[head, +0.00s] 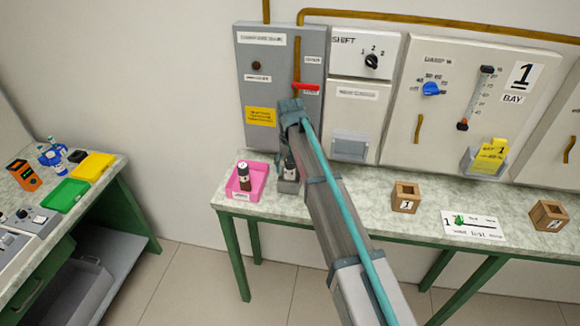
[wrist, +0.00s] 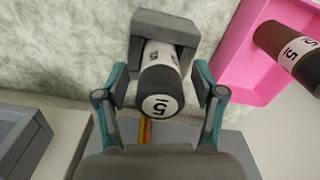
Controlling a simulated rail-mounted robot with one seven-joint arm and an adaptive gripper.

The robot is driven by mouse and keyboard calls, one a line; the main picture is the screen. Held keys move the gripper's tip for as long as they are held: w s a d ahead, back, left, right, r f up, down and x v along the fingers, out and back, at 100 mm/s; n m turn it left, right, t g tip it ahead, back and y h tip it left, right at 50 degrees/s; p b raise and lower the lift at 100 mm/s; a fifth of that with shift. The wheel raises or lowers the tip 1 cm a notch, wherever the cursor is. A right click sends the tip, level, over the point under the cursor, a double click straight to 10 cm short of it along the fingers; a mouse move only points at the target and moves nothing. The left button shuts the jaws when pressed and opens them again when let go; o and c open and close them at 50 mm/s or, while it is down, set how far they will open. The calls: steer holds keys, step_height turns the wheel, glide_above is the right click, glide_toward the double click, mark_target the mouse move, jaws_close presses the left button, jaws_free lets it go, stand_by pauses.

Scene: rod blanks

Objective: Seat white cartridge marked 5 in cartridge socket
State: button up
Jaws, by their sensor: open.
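The white cartridge marked 5 (wrist: 161,80) stands in the grey cartridge socket (wrist: 178,26) in the wrist view, its end marked 5 toward the camera. My gripper (wrist: 160,84) is open, with one finger on each side of the cartridge and small gaps visible. In the head view the cartridge (head: 290,168) shows as a dark-topped piece in the socket (head: 288,186), partly covered by my arm. How deep the cartridge sits is hard to tell.
A pink tray (head: 263,172) beside the socket holds a brown-and-white cartridge (head: 244,177), also marked 5 in the wrist view (wrist: 290,52). A grey panel with a red lever (head: 306,87) rises behind. Wooden blocks (head: 406,197) and a card (head: 472,226) lie to the right.

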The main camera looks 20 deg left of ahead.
step_height(320, 180, up, 12)
stand_by(0.6)
